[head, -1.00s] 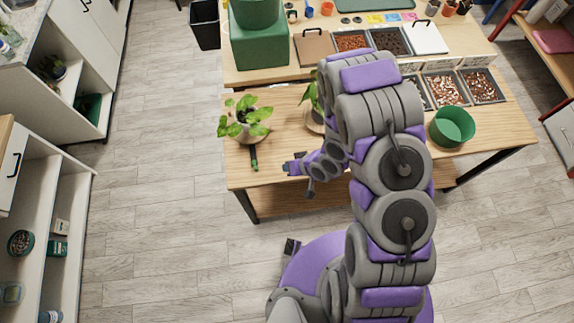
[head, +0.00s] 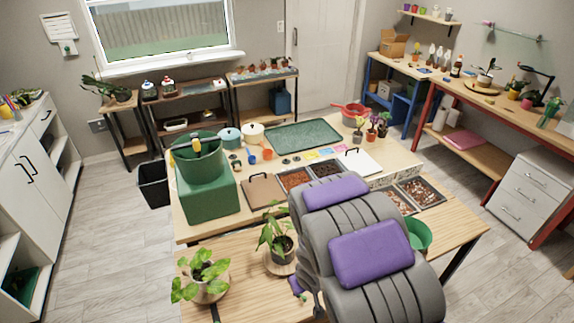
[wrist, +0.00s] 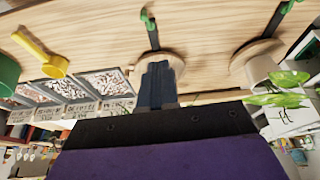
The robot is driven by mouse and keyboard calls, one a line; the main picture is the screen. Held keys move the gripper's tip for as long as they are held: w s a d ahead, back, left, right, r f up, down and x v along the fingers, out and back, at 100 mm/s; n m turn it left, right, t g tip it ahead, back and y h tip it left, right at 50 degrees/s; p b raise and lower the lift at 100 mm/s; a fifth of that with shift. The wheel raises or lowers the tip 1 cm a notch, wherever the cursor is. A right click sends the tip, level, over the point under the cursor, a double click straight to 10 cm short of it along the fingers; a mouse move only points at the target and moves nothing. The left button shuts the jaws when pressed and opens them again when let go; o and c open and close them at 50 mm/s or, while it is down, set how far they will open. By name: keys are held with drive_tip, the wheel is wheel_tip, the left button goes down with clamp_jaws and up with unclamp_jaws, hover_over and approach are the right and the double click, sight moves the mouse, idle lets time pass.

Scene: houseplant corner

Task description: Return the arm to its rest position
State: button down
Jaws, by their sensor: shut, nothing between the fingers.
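My arm fills the lower right middle of the head view. The small purple and grey end of my gripper (head: 299,288) shows at the arm's left side, near the front of the wooden table (head: 245,300); its fingers are hard to make out there. In the wrist view my gripper (wrist: 157,82) shows its dark fingers together, with nothing between them. They point toward the tabletop and overlap a round saucer (wrist: 172,52) in the picture.
A leafy potted plant (head: 203,280) and a second plant (head: 277,235) on a saucer stand left of my arm. A green bowl (head: 418,234) is at right. A green bin (head: 208,190), a brown board (head: 264,190) and soil trays lie behind. A yellow scoop (wrist: 42,54) shows in the wrist view.

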drive_tip(key=s+d+r+m+g+h+b, duration=0.1)
drive_tip(key=s+d+r+m+h+b, duration=0.1)
drive_tip(key=s+d+r, duration=0.3)
drive_tip(key=s+d+r+m+g+h+b, duration=0.1)
drive_tip(key=s+d+r+b, duration=0.1)
drive_tip(key=s+d+r, duration=0.4)
drive_tip(key=s+a+r+m+g+b, duration=0.1)
drive_tip(key=s+r, duration=0.3)
drive_tip(key=s, duration=0.5)
drive_tip(key=s+a+r+g+y+b, duration=0.1)
drive_tip(key=s+r, duration=0.3)
drive_tip(key=s, duration=0.4)
drive_tip(key=shift+s+r+m+g+y+b, duration=0.3)
drive_tip(key=shift+s+m+g+b, duration=0.1)
drive_tip(key=shift+g+b, duration=0.4)
drive_tip(key=shift+a, duration=0.25)
drive_tip(key=shift+d, duration=0.15)
